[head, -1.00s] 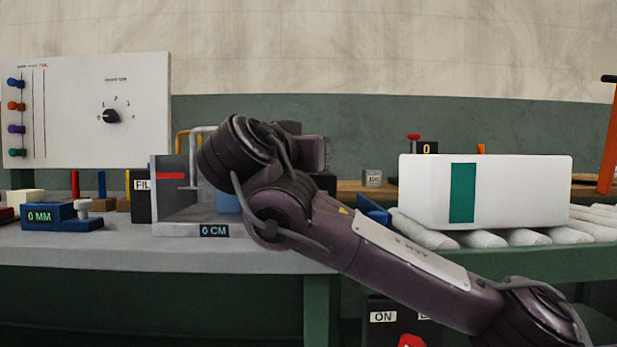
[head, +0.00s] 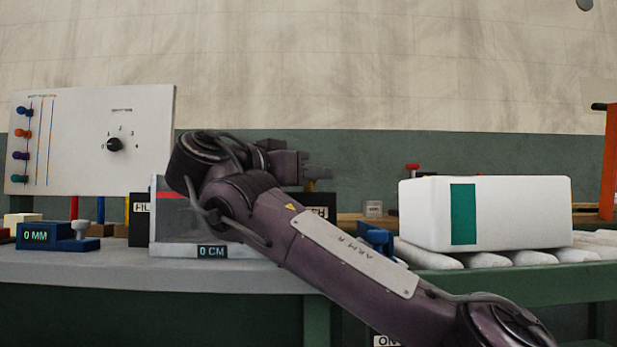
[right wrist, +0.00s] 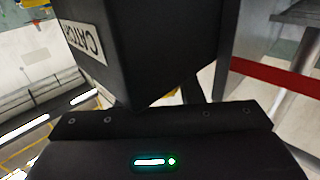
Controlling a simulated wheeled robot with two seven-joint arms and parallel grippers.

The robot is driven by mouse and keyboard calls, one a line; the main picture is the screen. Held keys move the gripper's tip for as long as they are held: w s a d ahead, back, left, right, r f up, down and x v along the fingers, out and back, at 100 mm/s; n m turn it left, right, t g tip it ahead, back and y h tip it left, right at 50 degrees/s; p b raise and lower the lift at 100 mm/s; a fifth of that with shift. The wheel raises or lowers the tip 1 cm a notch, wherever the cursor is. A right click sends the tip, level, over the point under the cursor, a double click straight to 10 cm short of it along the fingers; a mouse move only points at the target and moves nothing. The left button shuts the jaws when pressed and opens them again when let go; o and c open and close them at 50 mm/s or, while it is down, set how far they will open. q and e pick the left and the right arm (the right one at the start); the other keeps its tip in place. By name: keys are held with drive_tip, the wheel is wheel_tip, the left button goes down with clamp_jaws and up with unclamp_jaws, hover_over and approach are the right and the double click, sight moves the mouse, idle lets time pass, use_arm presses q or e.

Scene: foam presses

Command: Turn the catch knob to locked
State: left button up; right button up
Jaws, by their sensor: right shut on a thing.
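The catch box is black with a white label ending in "CH" (head: 318,211), behind my right forearm in the head view. In the right wrist view the box (right wrist: 150,50) fills the upper middle, its CATCH label tilted. A small yellowish piece, apparently the catch knob (head: 309,187), shows on top of the box. My right gripper (head: 318,173) is over the box, its fingers closed at this piece. The knob's pointer and setting cannot be made out. In the right wrist view the fingertips and knob are hidden. My left gripper is out of view.
A clear-sided press with a "0 CM" display (head: 211,252) stands left of the catch box, close to my arm. A white block (head: 520,212) lies on rollers at right. A dial panel (head: 75,150) stands at back left. A blue "0 MM" unit (head: 34,236) is at left.

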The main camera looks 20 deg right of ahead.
drive_tip(key=o, duration=0.9)
